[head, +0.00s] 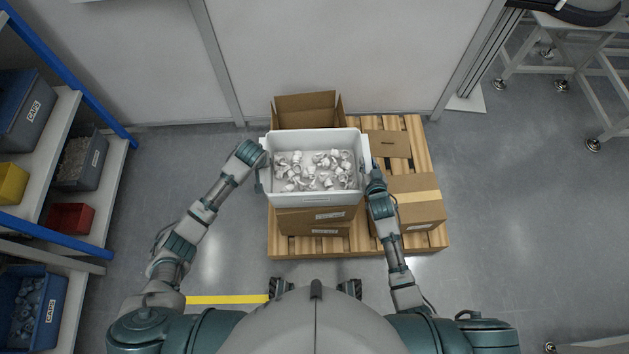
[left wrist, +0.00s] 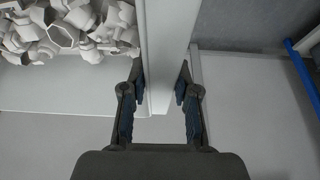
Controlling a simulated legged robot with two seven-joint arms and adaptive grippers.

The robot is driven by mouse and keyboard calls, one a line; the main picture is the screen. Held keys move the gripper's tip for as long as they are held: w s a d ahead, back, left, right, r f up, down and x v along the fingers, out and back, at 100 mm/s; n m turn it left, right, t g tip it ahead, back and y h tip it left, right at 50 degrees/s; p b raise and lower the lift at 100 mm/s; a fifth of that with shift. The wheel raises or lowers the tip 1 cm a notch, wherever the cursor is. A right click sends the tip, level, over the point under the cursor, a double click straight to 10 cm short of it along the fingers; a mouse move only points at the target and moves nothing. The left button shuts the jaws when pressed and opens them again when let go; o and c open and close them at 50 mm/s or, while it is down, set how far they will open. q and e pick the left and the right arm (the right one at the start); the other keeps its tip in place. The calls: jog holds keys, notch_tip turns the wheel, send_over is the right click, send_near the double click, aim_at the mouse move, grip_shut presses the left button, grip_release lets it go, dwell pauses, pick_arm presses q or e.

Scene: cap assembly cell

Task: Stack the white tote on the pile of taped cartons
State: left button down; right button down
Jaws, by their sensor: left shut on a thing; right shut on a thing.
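The white tote (head: 315,199), filled with white caps (head: 318,171), is upright above the taped cartons (head: 318,217) on the pallet. From above I cannot tell whether it rests on them or hangs just over them. My left gripper (head: 262,162) is shut on the tote's left wall. In the left wrist view its two fingers (left wrist: 160,92) sit on either side of the tote's rim (left wrist: 163,45). My right gripper (head: 368,170) is shut on the tote's right wall, its fingertips partly hidden. The tote hides most of the cartons beneath it.
The wooden pallet (head: 418,150) also carries a taped carton (head: 415,200) at right and a smaller brown carton (head: 388,144). An open brown carton flap (head: 305,108) rises behind the tote. A shelf with bins (head: 85,158) stands at left.

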pick_arm(q)
jog(key=shift+a+f, duration=0.25)
jog(key=shift+f, duration=0.4)
pick_arm(e)
jog(key=shift+w+f, duration=0.1)
jog(key=shift+f, duration=0.35)
pick_arm(q)
jog(key=c, duration=1.3)
grip_release()
jog(key=shift+f, duration=0.2)
pick_arm(e)
jog(key=c, duration=1.3)
grip_release()
jog(key=shift+f, duration=0.25)
pick_arm(q)
jog(key=o, duration=0.4)
pick_arm(e)
jog(key=o, duration=0.4)
pick_arm(q)
jog(key=shift+o, duration=0.2)
jog(key=shift+s+r, duration=0.1)
jog(key=shift+d, duration=0.15)
